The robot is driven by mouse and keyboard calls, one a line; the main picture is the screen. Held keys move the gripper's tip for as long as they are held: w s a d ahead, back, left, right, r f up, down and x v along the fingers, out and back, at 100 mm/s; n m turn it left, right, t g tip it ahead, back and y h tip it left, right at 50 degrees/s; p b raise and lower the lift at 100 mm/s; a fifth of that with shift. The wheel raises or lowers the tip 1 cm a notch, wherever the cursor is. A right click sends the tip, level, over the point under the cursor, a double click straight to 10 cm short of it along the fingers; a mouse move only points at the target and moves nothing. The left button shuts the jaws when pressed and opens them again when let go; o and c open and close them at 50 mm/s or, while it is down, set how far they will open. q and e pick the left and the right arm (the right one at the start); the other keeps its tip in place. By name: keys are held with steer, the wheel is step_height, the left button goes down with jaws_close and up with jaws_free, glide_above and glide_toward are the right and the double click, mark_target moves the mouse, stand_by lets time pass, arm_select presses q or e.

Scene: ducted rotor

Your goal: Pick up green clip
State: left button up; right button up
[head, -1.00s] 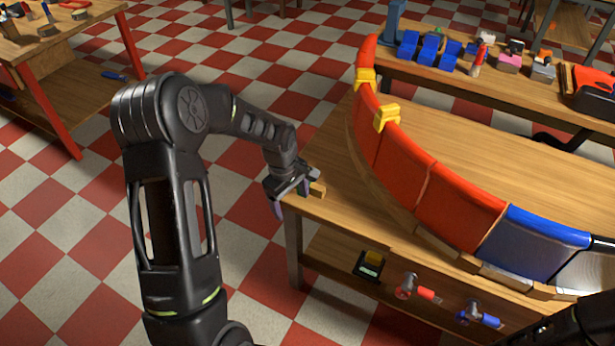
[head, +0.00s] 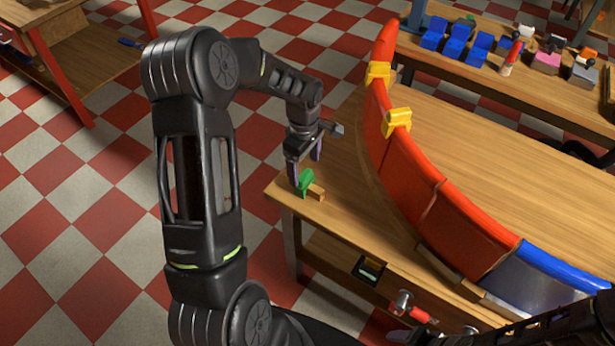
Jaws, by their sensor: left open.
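I cannot tell whether a fingertip touches the clip. The clip's upper part is close to the fingers.
A curved red and blue ring wall (head: 405,170) stands on the table, with yellow clips (head: 397,121) on its rim. A back bench holds blue parts (head: 480,46) and tools. The lower shelf holds a red-handled tool (head: 412,309). Bare tabletop lies left of the ring.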

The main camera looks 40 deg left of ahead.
mark_target(304, 175)
arm_select(q)
steer(key=shift+f, duration=1.3)
steer(key=shift+f+p, duration=0.1)
steer(key=shift+p, duration=0.2)
steer(key=shift+f, duration=0.3)
step_height(304, 175, down, 4)
steer(key=shift+r+p, duration=0.2)
steer(key=shift+p, duration=0.6)
steer(key=shift+w+f, duration=0.1)
steer(key=shift+f, duration=0.35)
steer(key=shift+c, duration=0.4)
steer(key=c, duration=1.3)
